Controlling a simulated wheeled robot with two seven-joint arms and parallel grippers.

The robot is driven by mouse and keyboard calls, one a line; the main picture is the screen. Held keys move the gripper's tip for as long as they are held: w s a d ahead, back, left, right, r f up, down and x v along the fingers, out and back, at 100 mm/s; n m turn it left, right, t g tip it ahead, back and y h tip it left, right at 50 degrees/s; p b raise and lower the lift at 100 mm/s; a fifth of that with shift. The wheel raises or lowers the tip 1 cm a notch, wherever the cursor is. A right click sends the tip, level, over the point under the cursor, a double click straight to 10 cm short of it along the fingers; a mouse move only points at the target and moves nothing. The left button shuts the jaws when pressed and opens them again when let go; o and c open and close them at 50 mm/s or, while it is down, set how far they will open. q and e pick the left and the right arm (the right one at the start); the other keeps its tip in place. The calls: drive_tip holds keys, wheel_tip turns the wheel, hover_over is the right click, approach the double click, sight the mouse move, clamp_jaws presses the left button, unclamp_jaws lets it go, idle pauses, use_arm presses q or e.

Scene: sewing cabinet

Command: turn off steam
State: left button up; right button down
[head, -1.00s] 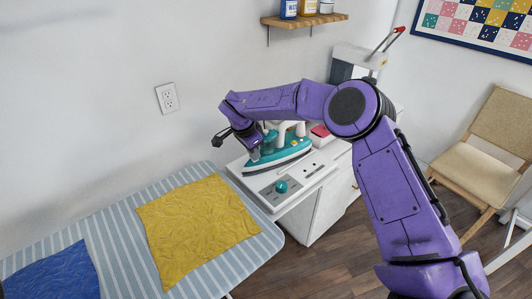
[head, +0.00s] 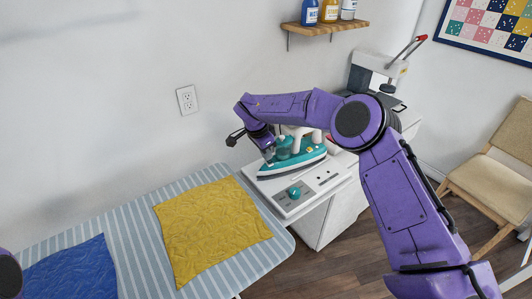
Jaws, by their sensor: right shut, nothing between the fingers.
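A teal and white steam iron (head: 309,160) rests on a white station (head: 325,181) with a control panel. A teal knob (head: 294,193) sits on the front of that panel, near small dark marks or switches. My right gripper (head: 269,156) is shut and empty at the left side of the iron, above the station's back left part. I cannot tell whether it touches the iron. My right arm hides part of the iron and its handle. My left gripper is not in view; only a dark and purple piece of my left arm shows at the lower left edge.
A striped ironing board (head: 133,219) with a yellow cloth (head: 210,229) and a blue cloth (head: 75,272) lies left of the station. A wall shelf (head: 322,29) holds bottles. A chair (head: 493,172) is at right.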

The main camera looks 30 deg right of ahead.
use_arm(q)
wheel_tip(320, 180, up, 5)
drive_tip(key=p, duration=0.4)
use_arm(e)
wheel_tip(320, 180, up, 5)
drive_tip(key=shift+s+d+f, duration=0.1)
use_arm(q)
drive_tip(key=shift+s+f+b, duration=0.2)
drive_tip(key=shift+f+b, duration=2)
use_arm(e)
drive_tip(key=s+v, duration=0.2)
drive_tip(key=v, duration=0.6)
drive_tip(key=shift+r, duration=0.25)
